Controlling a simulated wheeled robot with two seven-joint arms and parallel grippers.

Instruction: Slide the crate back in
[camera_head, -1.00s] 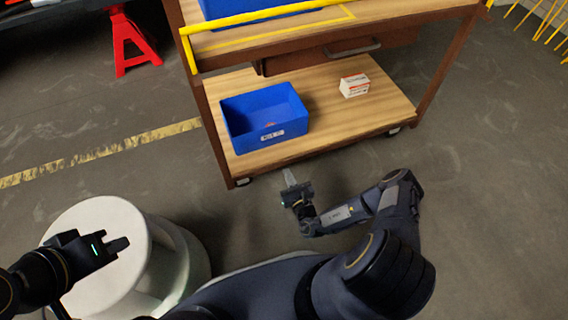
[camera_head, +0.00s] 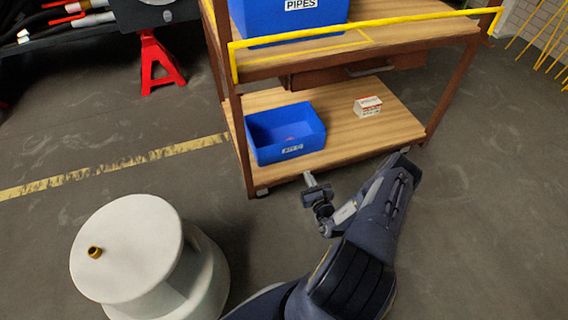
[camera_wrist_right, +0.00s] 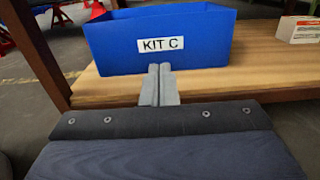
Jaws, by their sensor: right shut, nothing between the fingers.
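A blue crate (camera_head: 286,133) stands on the wooden lower shelf (camera_head: 375,137) of a brown cart, near its left post and front edge. In the right wrist view the crate (camera_wrist_right: 190,62) carries a label reading KIT C, facing my gripper. My right gripper (camera_head: 309,179) is in front of the shelf's front edge, below the crate. Its fingers (camera_wrist_right: 160,70) are shut together with nothing between them, pointing toward the crate's front wall; I cannot tell whether they touch it. My left gripper is out of view.
A white and red box (camera_head: 368,106) sits right of the crate. Another blue crate labelled PIPES (camera_head: 290,16) is on the upper shelf, with a yellow rail (camera_head: 370,26) along its edge. A white round stool (camera_head: 125,250) stands at the left. Open floor lies right.

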